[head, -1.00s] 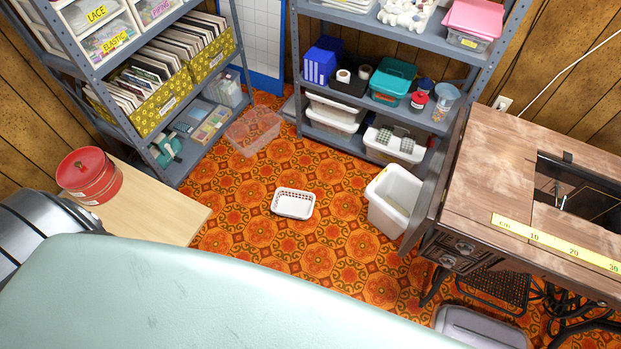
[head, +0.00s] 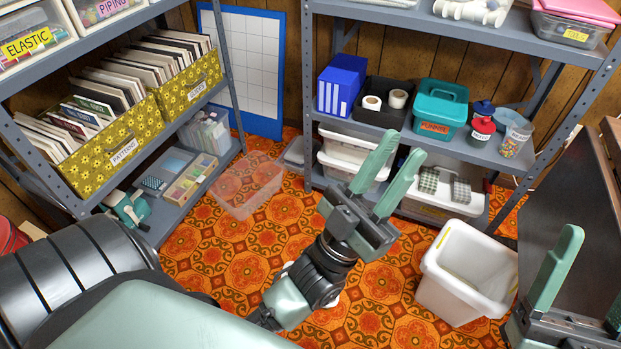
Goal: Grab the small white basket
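The small white basket (head: 285,268) is on the patterned floor, almost wholly hidden behind my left forearm and wrist. Only slivers of its white rim show at either side of the arm. My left gripper (head: 402,147) is open and empty, its two pale green fingers pointing away toward the back shelf. In the picture it lies above and to the right of the basket. My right gripper (head: 588,290) is at the lower right edge, with its fingers apart and nothing seen between them, beside the white bin.
A larger white bin (head: 467,272) stands on the floor right of the basket. A clear plastic box (head: 246,184) sits on the floor by the left shelf. A shelf unit (head: 400,128) stands at the back. The dark side of the sewing table (head: 570,190) is at the right.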

